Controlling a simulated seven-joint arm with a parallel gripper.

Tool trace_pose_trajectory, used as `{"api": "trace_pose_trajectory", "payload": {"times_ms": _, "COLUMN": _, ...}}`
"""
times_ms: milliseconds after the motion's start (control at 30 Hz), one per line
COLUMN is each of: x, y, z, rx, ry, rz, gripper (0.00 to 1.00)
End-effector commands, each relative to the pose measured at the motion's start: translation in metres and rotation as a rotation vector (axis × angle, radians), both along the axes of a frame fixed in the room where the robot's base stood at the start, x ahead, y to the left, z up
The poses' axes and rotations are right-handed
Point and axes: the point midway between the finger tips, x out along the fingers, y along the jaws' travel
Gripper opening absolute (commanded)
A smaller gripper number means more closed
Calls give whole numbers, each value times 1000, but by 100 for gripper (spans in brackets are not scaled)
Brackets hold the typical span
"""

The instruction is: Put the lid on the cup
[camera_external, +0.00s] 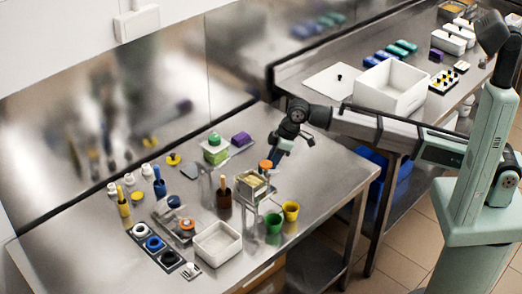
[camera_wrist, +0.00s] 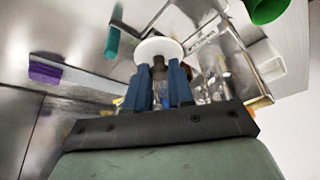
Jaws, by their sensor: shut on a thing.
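My gripper (camera_wrist: 160,88) is shut on the dark knob of a round white lid (camera_wrist: 158,48) in the wrist view. The blue fingers stand on both sides of the knob, with the disc beyond them. In the external view my gripper (camera_external: 276,160) is above the middle of the near table; the lid cannot be made out clearly there. A green cup (camera_external: 273,224) and a yellow cup (camera_external: 291,210) stand near the table's front right, apart from my gripper. A green cup also shows at the wrist view's top right (camera_wrist: 266,8). Which cup the lid belongs to cannot be told.
A clear holder with yellowish contents (camera_external: 250,187) stands just below my gripper. A purple block (camera_external: 241,139) and a green-topped box (camera_external: 215,152) stand behind. The table's right end is clear.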

Motion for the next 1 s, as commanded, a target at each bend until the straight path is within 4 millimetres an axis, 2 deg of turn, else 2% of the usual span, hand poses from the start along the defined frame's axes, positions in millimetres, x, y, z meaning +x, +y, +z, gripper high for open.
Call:
{"api": "trace_pose_trajectory", "payload": {"times_ms": 33, "x": 5, "y": 24, "z": 4, "rx": 0, "ry": 1, "rz": 2, "gripper": 0}}
{"api": "trace_pose_trajectory", "payload": {"times_ms": 100, "x": 8, "y": 43, "z": 8, "rx": 0, "ry": 2, "rz": 5, "gripper": 0}}
{"api": "trace_pose_trajectory", "payload": {"times_ms": 233, "x": 11, "y": 73, "z": 13, "rx": 2, "ry": 4, "rz": 18, "gripper": 0}}
{"api": "trace_pose_trajectory", "payload": {"times_ms": 400, "x": 13, "y": 96, "z": 17, "rx": 4, "ry": 2, "rz": 35, "gripper": 0}}
{"api": "trace_pose_trajectory", "payload": {"times_ms": 533, "x": 13, "y": 102, "z": 19, "rx": 7, "ry": 0, "rz": 50, "gripper": 0}}
{"api": "trace_pose_trajectory", "payload": {"times_ms": 733, "x": 12, "y": 100, "z": 16, "rx": 9, "ry": -9, "rz": 74, "gripper": 0}}
{"api": "trace_pose_trajectory", "payload": {"times_ms": 1000, "x": 12, "y": 99, "z": 2, "rx": 9, "ry": -9, "rz": 72, "gripper": 0}}
